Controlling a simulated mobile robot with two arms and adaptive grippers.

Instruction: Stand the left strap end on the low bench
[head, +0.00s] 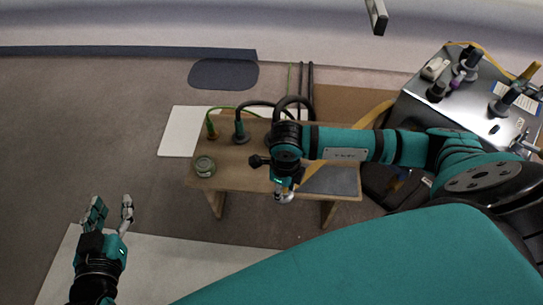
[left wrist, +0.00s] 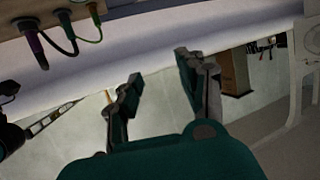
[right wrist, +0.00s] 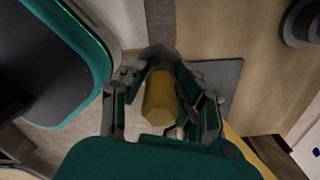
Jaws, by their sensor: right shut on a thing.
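The low bench (head: 235,170) stands mid-view in the head view, with its wooden top also in the right wrist view (right wrist: 245,30). My right gripper (head: 284,192) is over the bench's front part. In the right wrist view it is shut on a yellow-brown cylindrical piece (right wrist: 159,100), which looks like the strap end. I cannot tell whether this piece touches the bench. A yellow strap (head: 375,114) runs down behind my right arm. My left gripper (head: 111,208) is open and empty, left of the bench; its spread fingers show in the left wrist view (left wrist: 158,92).
A green-cable plug (head: 211,132) and a black-cable plug (head: 240,135) stand on the bench's back left. A metal worktop (head: 430,100) with several fittings stands at right.

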